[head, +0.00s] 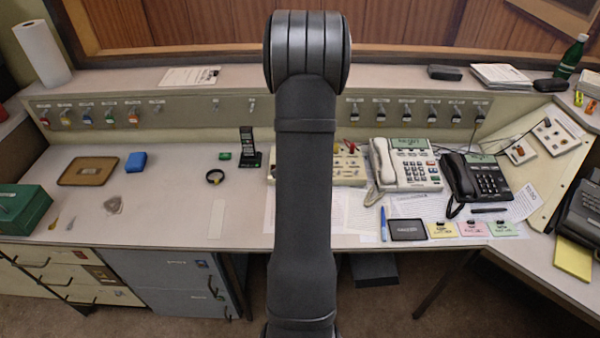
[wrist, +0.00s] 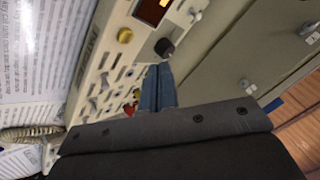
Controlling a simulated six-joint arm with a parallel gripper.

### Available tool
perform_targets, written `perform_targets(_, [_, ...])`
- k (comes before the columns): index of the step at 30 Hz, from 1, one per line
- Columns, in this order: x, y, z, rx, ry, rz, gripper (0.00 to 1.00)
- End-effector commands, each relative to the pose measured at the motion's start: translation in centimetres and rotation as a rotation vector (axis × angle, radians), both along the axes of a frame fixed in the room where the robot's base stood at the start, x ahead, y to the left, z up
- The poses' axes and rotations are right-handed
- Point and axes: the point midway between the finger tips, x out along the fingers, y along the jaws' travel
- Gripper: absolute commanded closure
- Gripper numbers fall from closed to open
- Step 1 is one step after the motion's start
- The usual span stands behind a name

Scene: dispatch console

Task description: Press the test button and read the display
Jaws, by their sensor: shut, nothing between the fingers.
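A cream control panel (wrist: 108,62) runs up the wrist view. Near its top are a dark display window with a red tint (wrist: 152,10), cut by the frame edge, a round yellow button (wrist: 125,35) and a black knob (wrist: 165,46). I cannot read the display or tell which control is the test button. My gripper (wrist: 158,70) is shut and empty, its blue-grey fingers beside the panel just below the knob; I cannot tell whether they touch it. In the head view, the cream panel (head: 348,170) is partly hidden behind my arm, which also hides the gripper.
A white phone (head: 410,165) and a black phone (head: 484,180) stand right of the panel. A black handset in a stand (head: 249,150) is to its left. Printed sheets (head: 345,212) lie in front.

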Motion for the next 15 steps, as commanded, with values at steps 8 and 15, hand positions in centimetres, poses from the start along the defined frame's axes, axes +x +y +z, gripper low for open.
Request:
perform_targets(8, [0.0, 0.0, -3.0, 0.001, 0.001, -0.001, 1.00])
perform_targets(15, [0.0, 0.0, -3.7, -0.001, 0.000, -0.001, 1.00])
